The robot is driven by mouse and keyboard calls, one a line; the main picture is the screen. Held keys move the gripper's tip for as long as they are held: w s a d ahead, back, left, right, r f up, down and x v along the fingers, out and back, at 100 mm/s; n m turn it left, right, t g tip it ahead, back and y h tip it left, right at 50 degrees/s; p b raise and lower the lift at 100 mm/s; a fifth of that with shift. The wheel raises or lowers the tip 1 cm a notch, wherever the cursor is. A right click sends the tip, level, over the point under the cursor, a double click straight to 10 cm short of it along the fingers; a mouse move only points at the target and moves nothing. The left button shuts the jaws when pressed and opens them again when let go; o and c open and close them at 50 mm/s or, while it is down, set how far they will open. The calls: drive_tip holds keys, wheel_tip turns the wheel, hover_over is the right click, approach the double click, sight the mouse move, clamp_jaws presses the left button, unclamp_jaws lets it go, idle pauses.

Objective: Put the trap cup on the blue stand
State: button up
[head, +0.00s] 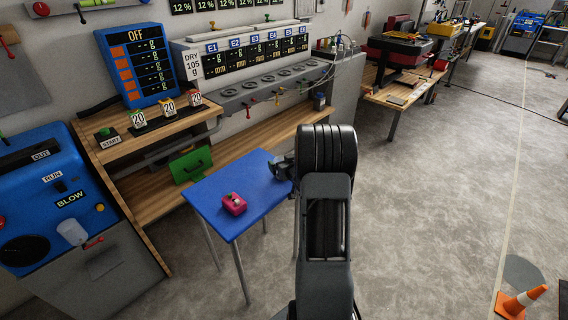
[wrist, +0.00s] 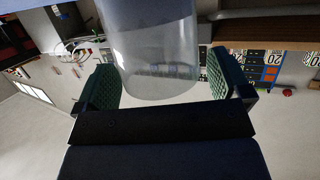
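A clear, see-through cup (wrist: 155,60) fills the upper middle of the wrist view, which is upside down, between the two green-padded fingers of my gripper (wrist: 165,90). Its side is close to the left pad, and a narrow gap seems to show at the right pad. I cannot tell whether the fingers grip it. In the head view my gripper (head: 280,170) is at the right edge of the blue-topped stand (head: 225,182). The cup cannot be made out there. I cannot tell whether its base touches the stand.
A wooden bench (head: 240,140) with a green panel (head: 191,164) runs behind. The blue BLOW machine (head: 55,190) stands at left. Open floor lies to the right, with an orange cone (head: 523,300).

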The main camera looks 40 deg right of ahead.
drive_tip(key=shift+r, duration=0.15)
drive_tip(key=shift+s+r, duration=0.15)
drive_tip(key=p+v, duration=0.2)
drive_tip(key=v, duration=0.9)
drive_tip(key=s+a+r+g, duration=0.1)
drive_tip(key=a+r+g, duration=0.4)
drive_tip(key=a, duration=0.6)
drive_tip(key=s+a+r+n+g+y, duration=0.2)
drive_tip(key=s+a+g, duration=0.4)
drive_tip(key=s+a, duration=0.7)
drive_tip(key=shift+a+r+y, duration=0.35)
drive_tip(key=shift+a+y, duration=0.15)
drive_tip(key=shift+a, duration=0.7)
